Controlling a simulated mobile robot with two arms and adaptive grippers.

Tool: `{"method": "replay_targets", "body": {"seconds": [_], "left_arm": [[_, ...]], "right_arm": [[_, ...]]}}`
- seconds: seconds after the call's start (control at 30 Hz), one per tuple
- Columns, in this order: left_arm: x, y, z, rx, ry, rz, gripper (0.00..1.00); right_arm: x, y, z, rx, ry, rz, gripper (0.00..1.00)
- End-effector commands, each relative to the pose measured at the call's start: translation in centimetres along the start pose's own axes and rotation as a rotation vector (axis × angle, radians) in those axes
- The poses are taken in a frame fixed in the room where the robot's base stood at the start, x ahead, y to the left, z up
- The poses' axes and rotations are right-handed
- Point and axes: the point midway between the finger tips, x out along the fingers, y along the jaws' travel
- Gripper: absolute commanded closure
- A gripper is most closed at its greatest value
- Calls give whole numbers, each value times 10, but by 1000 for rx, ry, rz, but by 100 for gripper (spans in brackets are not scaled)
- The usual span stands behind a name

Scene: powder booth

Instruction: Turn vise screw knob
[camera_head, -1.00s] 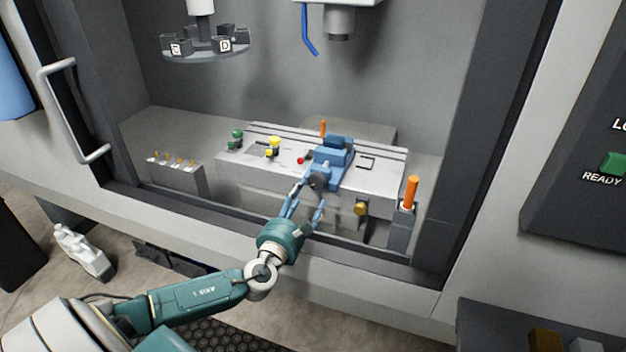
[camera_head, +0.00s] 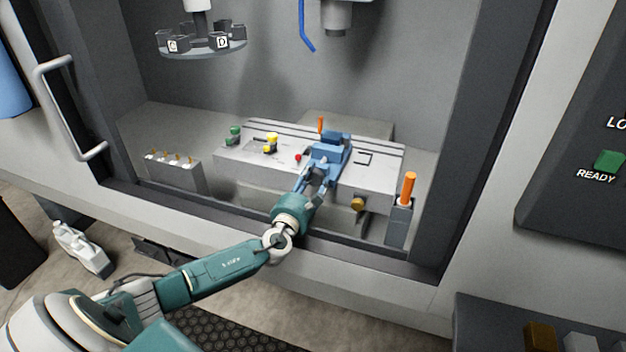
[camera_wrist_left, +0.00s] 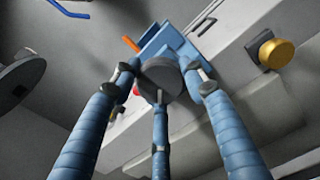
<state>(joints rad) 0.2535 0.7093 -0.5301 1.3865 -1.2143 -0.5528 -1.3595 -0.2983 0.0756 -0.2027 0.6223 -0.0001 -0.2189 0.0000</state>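The blue vise (camera_head: 328,150) sits on the light grey machine table, with an upright orange handle behind it. Its dark round screw knob (camera_wrist_left: 161,77) faces my left wrist camera. My left gripper (camera_head: 313,184) is at the front of the vise, reaching in from the lower left. In the left wrist view its blue fingers (camera_wrist_left: 160,82) are spread around the knob, one on each side and one below. A gap shows at the left finger; whether the others touch the knob is unclear. In the head view the gripper partly hides the knob. My right gripper is not in view.
A brass knob (camera_head: 358,204) and an orange-handled post (camera_head: 408,190) stand right of the arm. Green and yellow knobs (camera_head: 271,143) and a red knob (camera_head: 298,157) are to the left. The enclosure's front sill (camera_head: 250,232) lies under my forearm.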

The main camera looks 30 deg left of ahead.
Motion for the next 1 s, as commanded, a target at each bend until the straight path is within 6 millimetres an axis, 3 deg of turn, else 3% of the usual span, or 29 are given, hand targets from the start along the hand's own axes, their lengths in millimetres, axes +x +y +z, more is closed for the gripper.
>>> {"method": "replay_targets", "body": {"seconds": [0.47, 1.0], "left_arm": [[-1, -1, -3, -64, 2, 0, 84], [-1, -2, -5, -512, 3, 0, 84]], "right_arm": [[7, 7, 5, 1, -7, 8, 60], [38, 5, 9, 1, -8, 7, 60]]}}
